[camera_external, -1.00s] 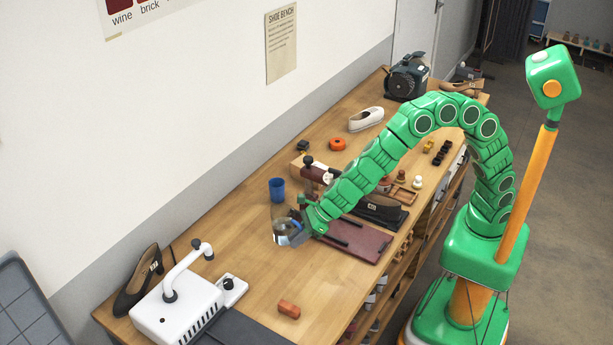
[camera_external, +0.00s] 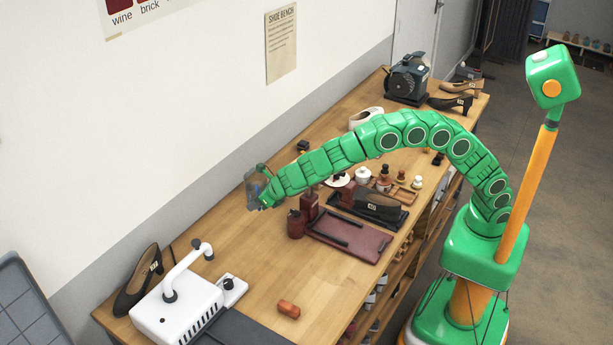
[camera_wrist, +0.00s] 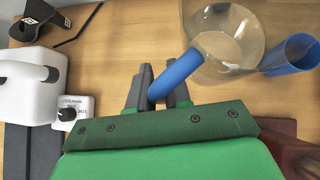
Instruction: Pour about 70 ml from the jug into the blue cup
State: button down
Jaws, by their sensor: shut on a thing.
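My gripper (camera_wrist: 162,88) is shut on the blue handle of the clear jug (camera_wrist: 222,52). Pale contents show in the jug in the wrist view. The blue cup (camera_wrist: 291,54) is right beside the jug there, at its right side; I cannot tell whether they touch. In the external view the jug (camera_external: 251,186) is at the end of my arm near the wall side of the bench, and appears raised. My gripper (camera_external: 264,197) and arm largely hide the cup there. The jug's exact tilt and any stream are unclear.
A white machine (camera_external: 176,312) with a bent arm and a black heeled shoe (camera_external: 137,283) are at the near left. Dark red bottles (camera_external: 295,224) and a maroon tray (camera_external: 352,242) are right of my gripper. Bare wood lies between.

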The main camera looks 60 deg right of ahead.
jog(key=w+f+m+h, duration=0.1)
jog(key=f, duration=0.1)
jog(key=w+f+m+h, duration=0.1)
jog(key=f+m, duration=0.1)
jog(key=f, duration=0.1)
jog(key=w+f+m+h, duration=0.2)
jog(key=f, duration=0.1)
jog(key=shift+d, duration=0.3)
jog(key=shift+s+a+f+m+h, duration=0.15)
jog(key=shift+s+f+m, duration=0.1)
jog(key=shift+f, duration=0.2)
jog(key=shift+s+f+m+h, duration=0.15)
jog(key=shift+f+m, duration=0.1)
jog(key=shift+f, duration=0.15)
jog(key=shift+r, duration=0.1)
